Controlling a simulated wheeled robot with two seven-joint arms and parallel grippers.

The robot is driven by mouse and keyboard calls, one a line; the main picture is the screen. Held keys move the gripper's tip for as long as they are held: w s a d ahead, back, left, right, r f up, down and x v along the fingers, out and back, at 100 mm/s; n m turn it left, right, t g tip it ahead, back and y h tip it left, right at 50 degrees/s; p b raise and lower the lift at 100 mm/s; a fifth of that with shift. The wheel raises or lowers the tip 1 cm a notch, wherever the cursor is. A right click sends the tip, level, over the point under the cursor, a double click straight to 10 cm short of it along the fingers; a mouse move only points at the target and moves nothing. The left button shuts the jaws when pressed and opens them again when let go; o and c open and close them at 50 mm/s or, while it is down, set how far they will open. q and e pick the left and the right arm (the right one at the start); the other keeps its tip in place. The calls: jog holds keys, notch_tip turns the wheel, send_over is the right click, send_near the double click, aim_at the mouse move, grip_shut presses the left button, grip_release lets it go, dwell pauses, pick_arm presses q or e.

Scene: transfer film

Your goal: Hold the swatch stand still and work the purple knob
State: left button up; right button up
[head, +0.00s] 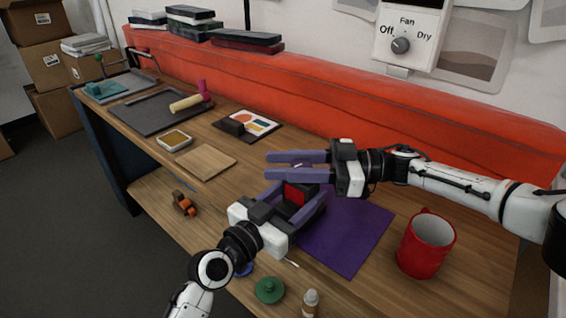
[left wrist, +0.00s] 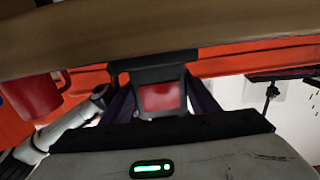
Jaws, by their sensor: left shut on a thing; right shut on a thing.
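The swatch stand (head: 293,194) is a small dark block with a red panel, above the near edge of the purple mat. My left gripper (head: 306,190) is shut on it, one finger on each side. In the left wrist view the stand (left wrist: 160,75) shows its red panel between the fingers. My right gripper (head: 269,163) reaches in from the right, just behind and above the stand, its fingers pointing left. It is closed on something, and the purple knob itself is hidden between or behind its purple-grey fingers. I cannot make out the knob's position.
A purple mat (head: 345,238) lies under the left gripper. A red mug (head: 425,246) stands to its right. A green round object (head: 269,290) and a small bottle (head: 310,303) are at the front. A wooden board (head: 205,161) and a swatch card (head: 255,125) lie farther left.

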jog(key=shift+r+n+g, duration=0.15)
jog(key=shift+n+g, duration=0.65)
jog(key=shift+g, duration=0.4)
jog(key=shift+s+d+g, duration=0.1)
jog(key=shift+s+g, duration=0.2)
jog(key=o, duration=1.1)
jog(key=shift+c, duration=0.2)
notch_tip(320, 180, up, 10)
